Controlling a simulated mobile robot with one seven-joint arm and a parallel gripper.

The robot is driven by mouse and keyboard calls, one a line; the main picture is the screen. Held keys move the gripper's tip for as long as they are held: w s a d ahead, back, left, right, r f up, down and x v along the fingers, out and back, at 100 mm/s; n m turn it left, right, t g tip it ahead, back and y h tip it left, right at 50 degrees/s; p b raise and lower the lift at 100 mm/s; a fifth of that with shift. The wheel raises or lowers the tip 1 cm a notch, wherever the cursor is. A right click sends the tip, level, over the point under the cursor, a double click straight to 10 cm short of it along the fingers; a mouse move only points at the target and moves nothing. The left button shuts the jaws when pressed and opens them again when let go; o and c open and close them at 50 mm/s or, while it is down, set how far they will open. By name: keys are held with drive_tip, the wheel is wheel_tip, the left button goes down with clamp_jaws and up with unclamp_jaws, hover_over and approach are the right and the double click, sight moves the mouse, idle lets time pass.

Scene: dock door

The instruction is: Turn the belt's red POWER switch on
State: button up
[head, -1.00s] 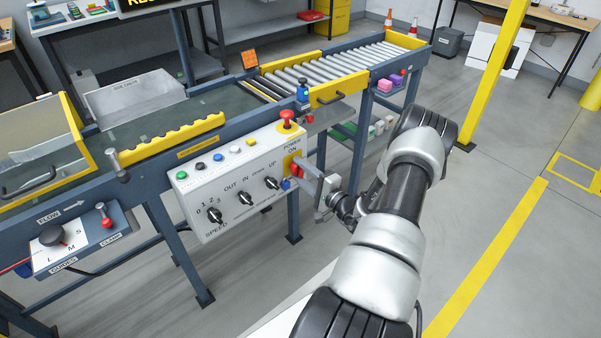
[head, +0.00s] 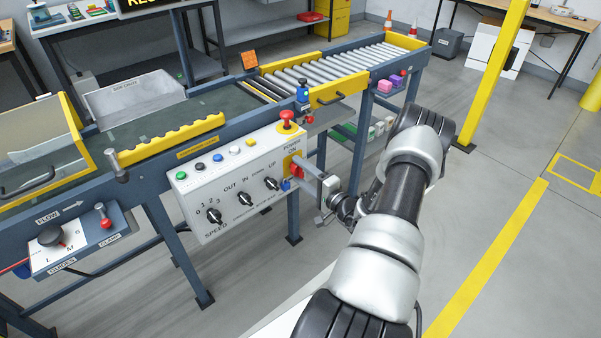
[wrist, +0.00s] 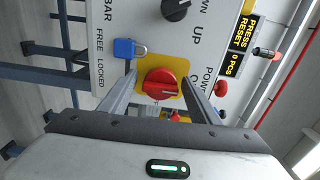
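The red POWER switch (head: 297,171) is a rotary knob on a yellow plate, at the right end of the white control panel (head: 225,196). In the wrist view the red knob (wrist: 160,83) shows face-on, with a raised grip bar across it. My gripper (wrist: 158,82) is open, one finger on each side of the knob, with a small gap visible on both sides. In the head view my gripper (head: 306,172) reaches the panel from the right, and its finger partly hides the switch. A blue padlock (wrist: 125,49) hangs beside the yellow plate.
A red mushroom button (head: 287,117) stands on top of the panel above the switch. Black selector knobs (head: 272,184) sit left of it. The conveyor (head: 320,73) runs behind the panel. The floor to the right (head: 530,270) is clear.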

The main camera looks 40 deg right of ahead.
idle(0.3)
drive_tip(key=s+d+p, duration=0.1)
drive_tip(key=s+p, duration=0.1)
drive_tip(key=s, duration=1.5)
drive_tip(key=shift+s+p, duration=0.15)
drive_tip(key=shift+p, duration=0.2)
drive_tip(key=shift+d, duration=0.1)
